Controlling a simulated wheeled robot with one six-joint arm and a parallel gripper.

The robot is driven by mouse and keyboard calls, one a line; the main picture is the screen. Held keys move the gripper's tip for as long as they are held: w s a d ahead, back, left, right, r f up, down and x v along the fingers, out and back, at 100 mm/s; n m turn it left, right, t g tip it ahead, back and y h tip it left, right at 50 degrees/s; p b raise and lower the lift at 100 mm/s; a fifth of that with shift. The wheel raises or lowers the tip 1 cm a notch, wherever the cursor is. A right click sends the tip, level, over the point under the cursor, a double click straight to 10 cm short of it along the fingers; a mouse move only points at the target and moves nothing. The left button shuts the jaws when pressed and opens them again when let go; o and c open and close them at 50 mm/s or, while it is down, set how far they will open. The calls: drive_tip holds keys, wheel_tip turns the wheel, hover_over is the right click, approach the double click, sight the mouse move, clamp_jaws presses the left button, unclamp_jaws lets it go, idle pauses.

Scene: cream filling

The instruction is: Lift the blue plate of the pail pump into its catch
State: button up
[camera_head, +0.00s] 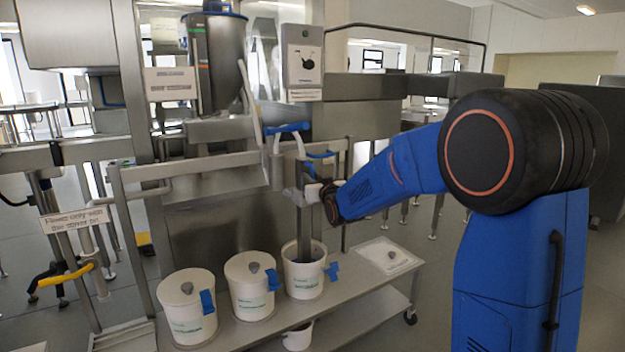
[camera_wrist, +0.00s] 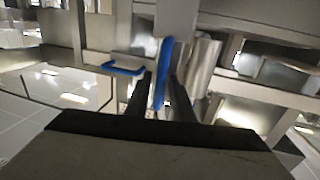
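In the wrist view a long blue plate (camera_wrist: 166,62) stands nearly upright in line with the gap between the two dark fingers of my gripper (camera_wrist: 164,85). The fingers are apart, with room visible around the plate; I cannot tell whether either touches it. In the head view my gripper (camera_head: 322,193) reaches left to the pump, just above the open white pail (camera_head: 303,282). A blue part (camera_head: 287,128) shows on the pump above my gripper, and a smaller blue part (camera_head: 320,154) is nearer to it. I cannot tell which is the plate; the catch is not clearly visible.
Two lidded white pails (camera_head: 187,310) (camera_head: 251,291) stand left of the open pail on a steel bench (camera_head: 350,290). A flat white lid or board (camera_head: 388,256) lies to the right. Steel rails and a post surround the pump. A blue loop handle (camera_wrist: 122,69) is left of the fingers.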

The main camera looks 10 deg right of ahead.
clamp_jaws()
wheel_tip(320, 180, up, 13)
drive_tip(key=shift+r, duration=0.2)
drive_tip(key=shift+o, duration=1.8)
unclamp_jaws()
drive_tip(key=shift+f, duration=0.1)
drive_tip(key=shift+s, duration=0.1)
drive_tip(key=s+d, duration=0.2)
drive_tip(key=s, duration=1.5)
drive_tip(key=shift+s, duration=0.1)
